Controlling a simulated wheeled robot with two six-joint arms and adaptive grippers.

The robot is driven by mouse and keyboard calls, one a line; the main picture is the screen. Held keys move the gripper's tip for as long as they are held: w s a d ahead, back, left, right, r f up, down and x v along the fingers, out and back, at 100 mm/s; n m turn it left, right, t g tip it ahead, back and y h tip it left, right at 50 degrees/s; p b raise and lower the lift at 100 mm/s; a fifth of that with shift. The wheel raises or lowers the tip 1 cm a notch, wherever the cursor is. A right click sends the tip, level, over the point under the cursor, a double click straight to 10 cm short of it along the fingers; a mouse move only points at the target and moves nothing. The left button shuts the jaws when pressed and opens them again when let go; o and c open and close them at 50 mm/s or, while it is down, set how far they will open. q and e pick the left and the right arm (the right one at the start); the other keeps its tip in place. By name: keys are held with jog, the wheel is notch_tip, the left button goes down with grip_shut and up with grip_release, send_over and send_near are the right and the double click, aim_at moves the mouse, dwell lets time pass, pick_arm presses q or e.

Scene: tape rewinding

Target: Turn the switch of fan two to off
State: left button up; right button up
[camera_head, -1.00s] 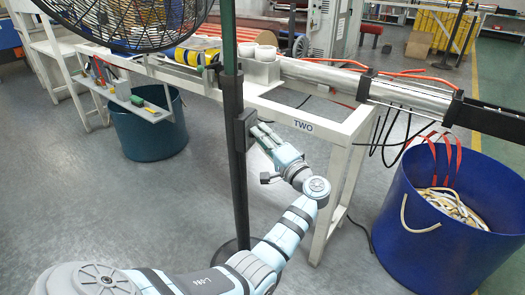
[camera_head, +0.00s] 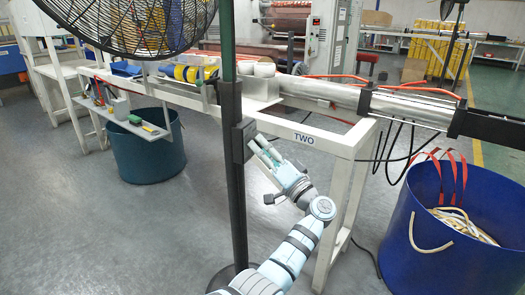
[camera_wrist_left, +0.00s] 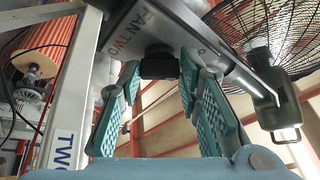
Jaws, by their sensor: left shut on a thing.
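The fan two switch box (camera_head: 243,141) is a dark box on the fan's upright pole in the head view. In the left wrist view its face (camera_wrist_left: 190,35) carries the label "FAN TWO", and a dark knob (camera_wrist_left: 159,64) sticks out below it. My left gripper (camera_head: 259,143) is at the front of the box, coming from the lower right. In the left wrist view the teal-padded fingers of this gripper (camera_wrist_left: 160,76) are on either side of the knob and shut on it. The knob is hidden in the head view. My right gripper is not in view.
The black fan (camera_head: 130,25) and its pole (camera_head: 233,190) stand left of my arm. A white bench frame (camera_head: 343,195) marked "TWO" is close behind and right of it. A blue bin (camera_head: 440,230) stands at right, a teal bin (camera_head: 145,150) at left.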

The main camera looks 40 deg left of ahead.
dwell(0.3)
pick_arm(q)
jog(key=o, duration=1.1)
jog(key=shift+d, duration=0.1)
jog(key=shift+o, duration=0.2)
jog(key=v, duration=1.2)
